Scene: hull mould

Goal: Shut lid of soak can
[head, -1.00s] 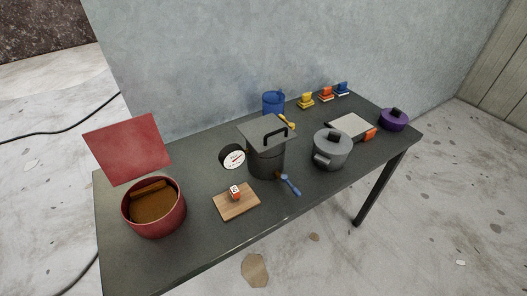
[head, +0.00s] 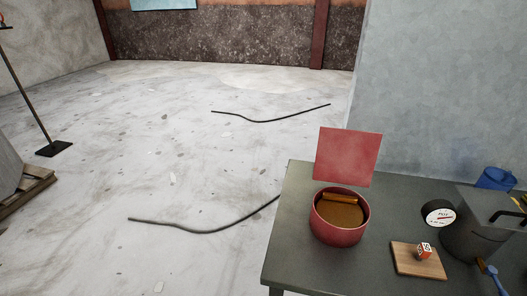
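The red soak can (head: 338,232) stands on the left end of the dark table in the head view. Its square red lid (head: 347,157) stands up, open, at the can's back edge. Brown liquid (head: 341,213) shows inside, with a brown roll-like piece (head: 340,198) at the back of the opening. Neither of my grippers is in the head view, so whether they are open or shut is not shown.
Black cables (head: 205,231) lie on the open floor at left.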

